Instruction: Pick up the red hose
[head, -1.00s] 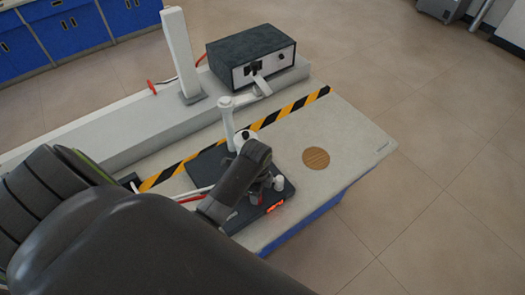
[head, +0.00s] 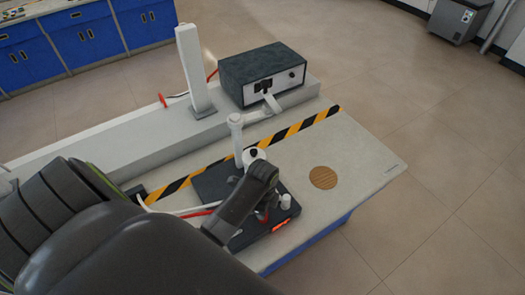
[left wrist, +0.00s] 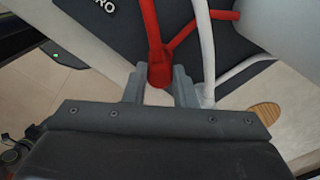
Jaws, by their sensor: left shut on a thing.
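The red hose (left wrist: 149,25) runs down from the top edge of the left wrist view, with a red branch going off to the right. Its lower end sits between the two fingers of my left gripper (left wrist: 159,88), which is shut on it. In the head view a short red stretch of the hose (head: 203,212) shows beside my dark left arm. My right gripper is in neither view.
A white hose (left wrist: 206,45) runs close beside the red one. A white post (head: 236,140) stands at the mat's far side. A black-and-yellow stripe (head: 295,128) crosses the bench, with a dark-topped box (head: 262,76) behind it. A round wooden disc (head: 323,178) lies on clear benchtop to the right.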

